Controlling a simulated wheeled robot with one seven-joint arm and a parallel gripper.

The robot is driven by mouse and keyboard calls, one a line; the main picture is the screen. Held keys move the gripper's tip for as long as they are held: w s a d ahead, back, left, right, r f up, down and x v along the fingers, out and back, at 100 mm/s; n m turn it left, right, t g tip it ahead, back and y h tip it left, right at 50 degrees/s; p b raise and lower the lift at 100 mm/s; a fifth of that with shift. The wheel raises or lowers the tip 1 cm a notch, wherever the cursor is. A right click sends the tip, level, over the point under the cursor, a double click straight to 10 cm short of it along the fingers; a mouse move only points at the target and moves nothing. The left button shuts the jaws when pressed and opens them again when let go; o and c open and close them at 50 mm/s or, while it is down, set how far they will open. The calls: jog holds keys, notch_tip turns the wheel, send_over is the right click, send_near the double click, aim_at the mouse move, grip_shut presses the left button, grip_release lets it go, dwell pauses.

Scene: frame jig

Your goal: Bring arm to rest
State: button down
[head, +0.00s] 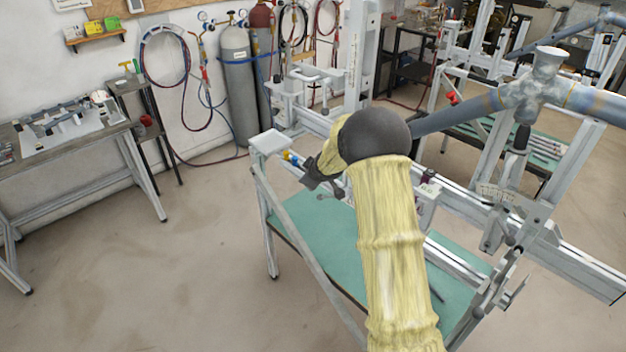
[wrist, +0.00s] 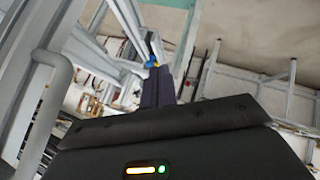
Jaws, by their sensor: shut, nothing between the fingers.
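My gripper (head: 312,178) is at the end of my yellow-sleeved arm, in front of the frame jig's left side in the head view. It is dark, shut and empty. In the wrist view its fingers (wrist: 158,88) are together, and a small blue and yellow part (wrist: 152,64) shows just beyond their tips. I cannot tell whether they touch it. The frame jig (head: 570,262) has pale metal rails above a green-topped table (head: 312,222). My arm hides part of the jig and the table.
A bicycle frame's grey-blue tube (head: 455,115) runs right from behind my arm. A workbench (head: 75,160) stands at the left. Gas cylinders (head: 238,85) stand at the back wall. The floor (head: 150,270) left of the jig is clear.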

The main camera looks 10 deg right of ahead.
dwell(0.4)
jog(key=s+r+m+g, duration=0.2)
jog(key=s+m+g, duration=0.1)
jog(key=s, duration=1.6)
jog(key=s+a+r+m+g, duration=0.1)
jog(key=s+r+m+g, duration=0.2)
jog(key=s, duration=1.7)
jog(key=m, duration=0.2)
jog(key=shift+s+a+r+m+g+h, duration=0.2)
jog(key=shift+m+g+h, duration=0.1)
jog(key=shift+m+h, duration=0.1)
jog(key=shift+w, duration=0.15)
jog(key=shift+f, duration=0.1)
